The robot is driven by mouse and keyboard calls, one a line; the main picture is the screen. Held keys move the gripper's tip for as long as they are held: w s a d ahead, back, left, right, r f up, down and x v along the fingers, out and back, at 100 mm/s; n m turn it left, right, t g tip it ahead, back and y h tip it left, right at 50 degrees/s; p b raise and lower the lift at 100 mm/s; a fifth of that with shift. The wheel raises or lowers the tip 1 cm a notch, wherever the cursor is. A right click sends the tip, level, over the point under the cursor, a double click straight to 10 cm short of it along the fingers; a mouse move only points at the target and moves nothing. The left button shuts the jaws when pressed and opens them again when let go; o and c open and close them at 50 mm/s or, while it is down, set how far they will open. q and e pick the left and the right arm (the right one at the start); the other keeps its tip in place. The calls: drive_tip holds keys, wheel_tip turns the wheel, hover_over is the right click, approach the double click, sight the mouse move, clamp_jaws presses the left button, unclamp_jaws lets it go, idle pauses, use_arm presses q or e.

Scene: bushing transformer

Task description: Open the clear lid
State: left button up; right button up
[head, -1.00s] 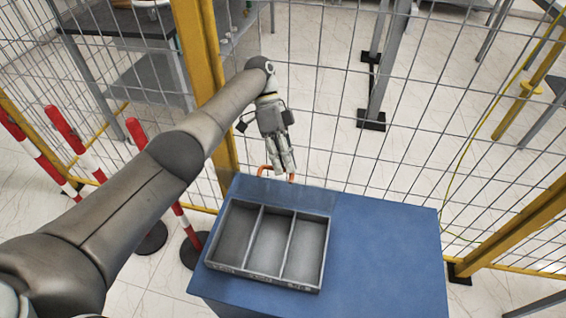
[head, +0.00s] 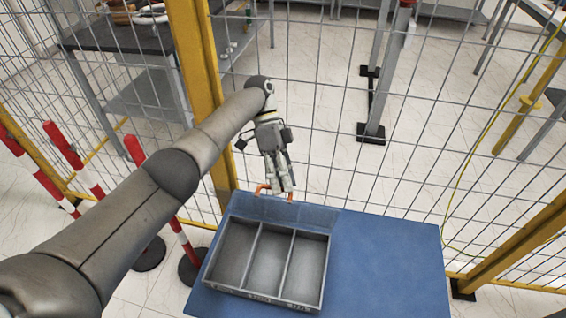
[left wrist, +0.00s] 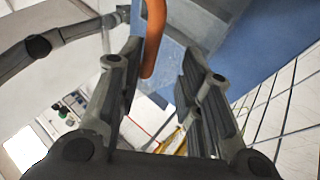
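A grey box (head: 263,297) with three empty compartments stands on the blue table. Its clear lid (head: 318,215) is swung up and back along the box's far edge, leaving the compartments uncovered. An orange handle (head: 262,187) is at the lid's far side. My left gripper (head: 281,190) is above the handle, with its fingertips down at it. In the left wrist view, my left gripper (left wrist: 155,85) has its fingers apart, and the orange handle (left wrist: 151,40) shows in the gap, nearer the left finger. I cannot tell whether it touches. My right gripper is not in view.
The blue table top (head: 385,255) is clear to the right of the box. A wire fence with a yellow post (head: 200,75) stands close behind the table. Red and white posts (head: 180,225) stand to the left.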

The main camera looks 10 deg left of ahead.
use_arm(q)
wheel_tip(320, 180, up, 10)
drive_tip(key=shift+s+f, duration=0.15)
drive_tip(key=shift+f, duration=0.1)
idle(0.6)
